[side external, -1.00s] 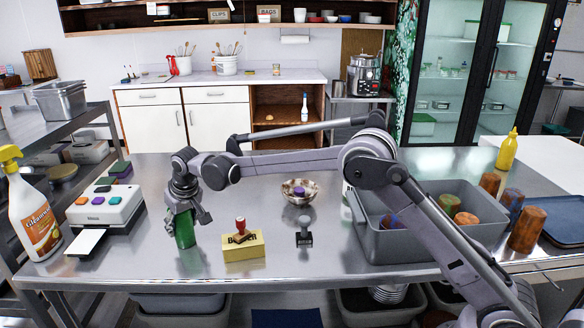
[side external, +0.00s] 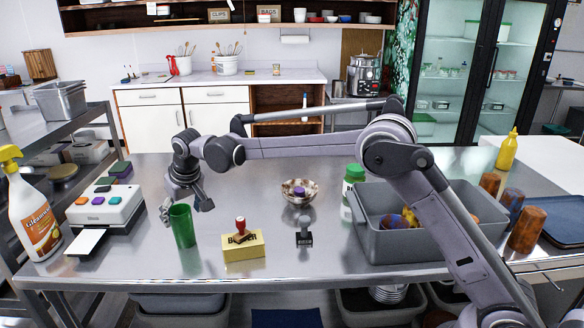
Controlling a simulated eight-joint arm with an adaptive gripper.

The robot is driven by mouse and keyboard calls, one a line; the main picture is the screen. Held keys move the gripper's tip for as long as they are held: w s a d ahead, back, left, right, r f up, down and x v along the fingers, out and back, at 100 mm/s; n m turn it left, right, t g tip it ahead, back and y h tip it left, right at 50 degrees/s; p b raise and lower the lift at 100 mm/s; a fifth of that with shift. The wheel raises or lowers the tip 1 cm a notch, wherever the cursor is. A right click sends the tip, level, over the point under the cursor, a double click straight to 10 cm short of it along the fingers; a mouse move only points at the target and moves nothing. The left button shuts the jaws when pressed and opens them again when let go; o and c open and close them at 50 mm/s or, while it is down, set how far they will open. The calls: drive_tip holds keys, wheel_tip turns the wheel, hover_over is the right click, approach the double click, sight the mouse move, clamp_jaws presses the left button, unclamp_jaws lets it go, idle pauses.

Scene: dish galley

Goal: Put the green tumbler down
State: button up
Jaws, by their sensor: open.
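The green tumbler (side external: 182,227) stands upright on the steel table (side external: 270,262), left of the yellow block marked with dark letters. My gripper (side external: 187,207) is open above and just behind the tumbler, its fingers spread to either side of the rim. The tumbler's whole front side shows, and no finger appears closed on it. Whether a finger still touches the rim is hard to tell.
A yellow block (side external: 243,246) with a red-handled stamp (side external: 240,228) stands close right of the tumbler. A black stamp (side external: 304,235), a metal bowl (side external: 300,190) and a grey bin (side external: 400,242) lie further right. A label machine (side external: 105,212) and spray bottle (side external: 33,215) stand left.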

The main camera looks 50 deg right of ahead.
drive_tip(key=s+d+r, duration=0.6)
drive_tip(key=s+r, duration=0.5)
drive_tip(key=s+d+f+t, duration=0.1)
drive_tip(key=s+d+f, duration=0.1)
drive_tip(key=s, duration=0.6)
drive_tip(key=s+d+f, duration=0.3)
drive_tip(key=s+d, duration=0.1)
drive_tip(key=s, duration=0.5)
drive_tip(key=s+d+f+t, duration=0.1)
drive_tip(key=s+d+f, duration=0.1)
drive_tip(key=s, duration=0.6)
drive_tip(key=shift+s+d+f+t, duration=0.3)
drive_tip(key=shift+d+f, duration=0.1)
drive_tip(key=shift+f, duration=0.25)
drive_tip(key=shift+w, duration=0.1)
